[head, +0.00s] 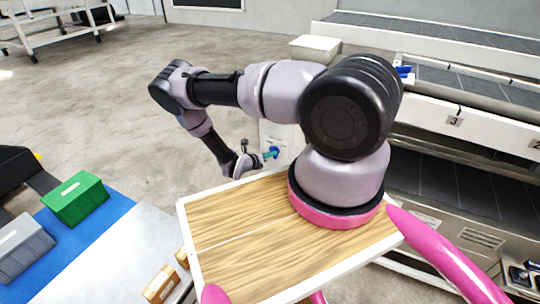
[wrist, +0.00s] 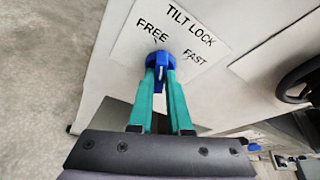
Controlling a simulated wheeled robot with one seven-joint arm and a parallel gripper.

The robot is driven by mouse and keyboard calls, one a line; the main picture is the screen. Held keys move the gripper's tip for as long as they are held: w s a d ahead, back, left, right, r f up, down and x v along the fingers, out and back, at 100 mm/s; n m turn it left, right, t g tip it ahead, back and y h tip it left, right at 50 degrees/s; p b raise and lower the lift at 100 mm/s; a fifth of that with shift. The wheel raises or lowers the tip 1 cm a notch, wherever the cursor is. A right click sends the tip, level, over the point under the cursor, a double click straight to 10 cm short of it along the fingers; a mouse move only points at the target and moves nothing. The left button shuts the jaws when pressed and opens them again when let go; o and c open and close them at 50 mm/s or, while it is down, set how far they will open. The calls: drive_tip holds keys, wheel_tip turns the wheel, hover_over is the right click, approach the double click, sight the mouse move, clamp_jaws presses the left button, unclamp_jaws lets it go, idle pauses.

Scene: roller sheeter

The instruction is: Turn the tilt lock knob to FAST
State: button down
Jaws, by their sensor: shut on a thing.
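The tilt lock knob (wrist: 159,61) is blue and sits on a white label plate (wrist: 196,28) marked TILT LOCK, with FREE to the upper left and FAST to the right. My gripper (wrist: 161,72) has its two teal fingers shut on the knob, one on each side. Part of the knob is hidden between the fingertips, and I cannot tell exactly which mark it points to. In the head view the blue knob (head: 274,151) shows small on the pale panel, with my gripper (head: 268,155) at it.
A black handwheel (wrist: 298,80) is at the right of the wrist view. In the head view, a long machine with a dark belt (head: 460,85) is at the right. A table with a green bin (head: 75,198) stands at the lower left. Open floor lies behind the arm.

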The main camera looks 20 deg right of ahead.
drive_tip(key=shift+s+d+m+t+y, duration=0.15)
drive_tip(key=shift+m+t+y, duration=0.7)
drive_tip(key=shift+m, duration=0.8)
drive_tip(key=shift+s+d+m+t+y, duration=0.15)
drive_tip(key=shift+m+t+y, duration=0.4)
drive_tip(key=shift+m+t, duration=0.85)
drive_tip(key=shift+s+m+t+y, duration=0.15)
drive_tip(key=shift+m+t+y, duration=0.55)
drive_tip(key=shift+m, duration=1.25)
drive_tip(key=c, duration=0.9)
unclamp_jaws()
drive_tip(key=shift+o, duration=0.2)
drive_tip(key=v, duration=1)
drive_tip(key=shift+s+a, duration=0.2)
drive_tip(key=shift+s, duration=0.15)
